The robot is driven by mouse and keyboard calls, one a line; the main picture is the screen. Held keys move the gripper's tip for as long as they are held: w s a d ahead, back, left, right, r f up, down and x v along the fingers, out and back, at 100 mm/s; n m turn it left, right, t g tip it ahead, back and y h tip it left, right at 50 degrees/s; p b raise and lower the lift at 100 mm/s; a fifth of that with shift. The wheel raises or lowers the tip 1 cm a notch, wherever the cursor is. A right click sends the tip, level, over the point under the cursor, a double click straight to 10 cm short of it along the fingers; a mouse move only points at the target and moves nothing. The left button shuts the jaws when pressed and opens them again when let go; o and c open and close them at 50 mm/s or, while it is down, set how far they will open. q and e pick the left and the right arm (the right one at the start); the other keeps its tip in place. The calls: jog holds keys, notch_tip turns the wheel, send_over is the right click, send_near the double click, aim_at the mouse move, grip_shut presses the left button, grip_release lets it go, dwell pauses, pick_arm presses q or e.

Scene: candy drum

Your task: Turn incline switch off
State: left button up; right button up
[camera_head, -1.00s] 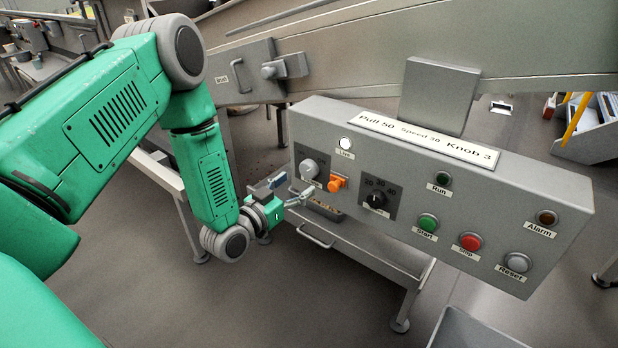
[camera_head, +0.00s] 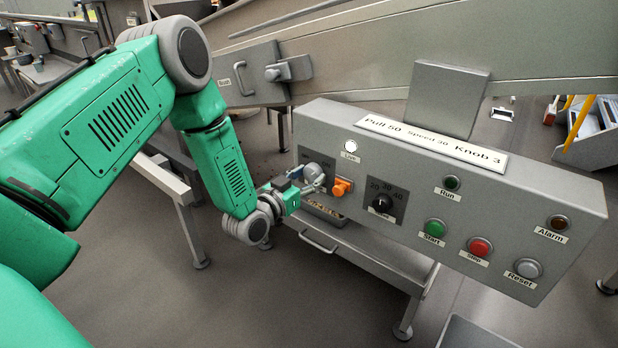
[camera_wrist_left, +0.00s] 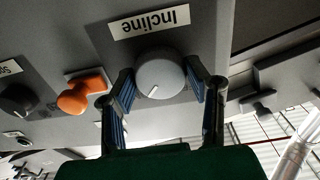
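The incline switch is a round grey knob (camera_wrist_left: 160,75) below the upside-down "Incline" label (camera_wrist_left: 149,21) in the left wrist view. A white pointer mark on the knob faces the lower left there. My left gripper (camera_wrist_left: 158,88) is open, with one finger on each side of the knob; small gaps seem to show, and I cannot tell if either pad touches. In the head view the knob (camera_head: 313,172) sits at the left end of the grey control panel (camera_head: 500,205), with my left gripper (camera_head: 305,182) right at it, partly hiding it and its markings. My right gripper is not in view.
An orange switch (camera_head: 342,187) is close beside the knob, near my finger. Farther right are a black dial (camera_head: 382,203), a green start button (camera_head: 436,228), a red stop button (camera_head: 480,246) and a reset button (camera_head: 527,268). A tray with a handle lies below the panel.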

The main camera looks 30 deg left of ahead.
pick_arm(q)
jog(key=shift+s+a+f, duration=0.1)
jog(key=shift+a+f, duration=0.15)
jog(key=shift+f, duration=0.05)
jog(key=shift+d, duration=0.35)
